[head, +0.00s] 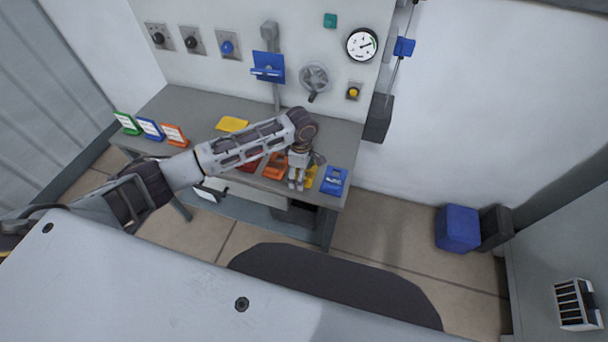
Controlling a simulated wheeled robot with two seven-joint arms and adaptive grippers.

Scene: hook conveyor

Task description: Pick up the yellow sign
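My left gripper (296,184) hangs over the front right part of the grey table, its fingers pointing down. The fingers are close together, and I cannot tell whether they are open or shut. A yellow item (312,174) stands just right of the gripper, partly hidden by it. I cannot tell whether they touch. Another yellow piece (232,124) lies flat farther back on the table, left of my forearm. I cannot tell which of the two is the sign. My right gripper is not in view.
An orange item (275,166) and a red item (248,166) lie left of the gripper, and a blue one (334,180) at the right corner of the table (185,105). Green (127,123), blue (150,128) and orange (174,134) signs stand at the left. A handwheel (314,76) is on the wall.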

